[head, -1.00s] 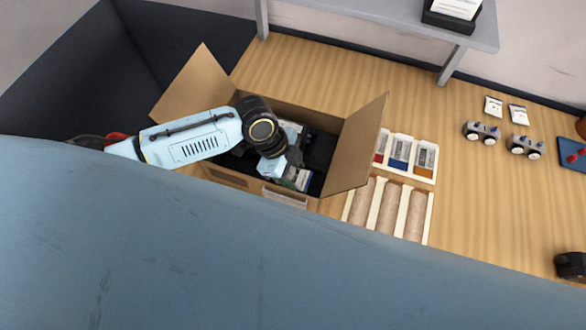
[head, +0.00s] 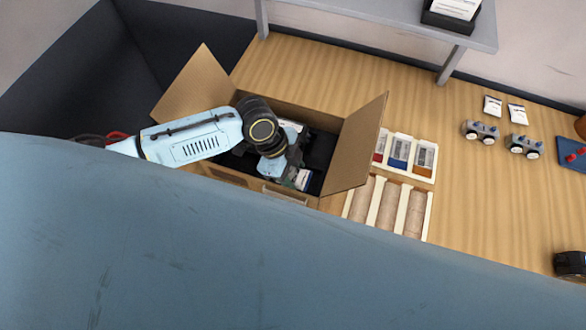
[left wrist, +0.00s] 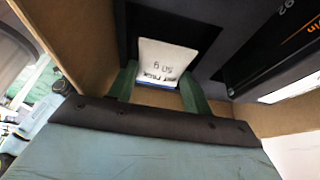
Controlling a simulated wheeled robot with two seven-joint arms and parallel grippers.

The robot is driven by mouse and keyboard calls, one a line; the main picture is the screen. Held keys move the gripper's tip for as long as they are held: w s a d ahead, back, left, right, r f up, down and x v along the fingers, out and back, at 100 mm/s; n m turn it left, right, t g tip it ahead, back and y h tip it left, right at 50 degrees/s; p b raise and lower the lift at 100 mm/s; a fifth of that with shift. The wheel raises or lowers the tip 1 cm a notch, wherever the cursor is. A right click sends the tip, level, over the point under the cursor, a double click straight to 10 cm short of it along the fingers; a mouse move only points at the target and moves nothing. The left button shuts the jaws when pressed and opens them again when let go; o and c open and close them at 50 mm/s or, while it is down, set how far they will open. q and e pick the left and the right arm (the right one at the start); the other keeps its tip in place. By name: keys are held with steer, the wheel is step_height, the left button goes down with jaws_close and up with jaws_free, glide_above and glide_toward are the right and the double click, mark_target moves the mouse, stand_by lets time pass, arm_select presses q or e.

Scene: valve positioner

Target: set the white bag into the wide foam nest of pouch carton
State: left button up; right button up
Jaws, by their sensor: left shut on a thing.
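The white bag (left wrist: 165,60) shows in the left wrist view, with upside-down "50 g" print and a blue band at its near edge. My left gripper (left wrist: 160,84) is shut on it, with a green finger on each side. The bag is over or in a dark foam recess (left wrist: 203,82) inside the carton; I cannot tell whether it touches the bottom. In the head view my left gripper (head: 289,172) reaches down into the open cardboard carton (head: 350,152), and the arm hides much of the inside. My right gripper is not in view.
A black item (left wrist: 275,50) with orange print lies beside the bag. The carton's flaps stand up at both sides. A large blue surface hides the lower head view.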

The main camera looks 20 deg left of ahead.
arm_select(q)
steer(key=shift+f, duration=0.3)
steer(key=o, duration=1)
steer(key=shift+o, duration=0.2)
steer(key=v, duration=1.3)
steer(key=shift+r, duration=0.2)
steer(key=shift+a, duration=0.1)
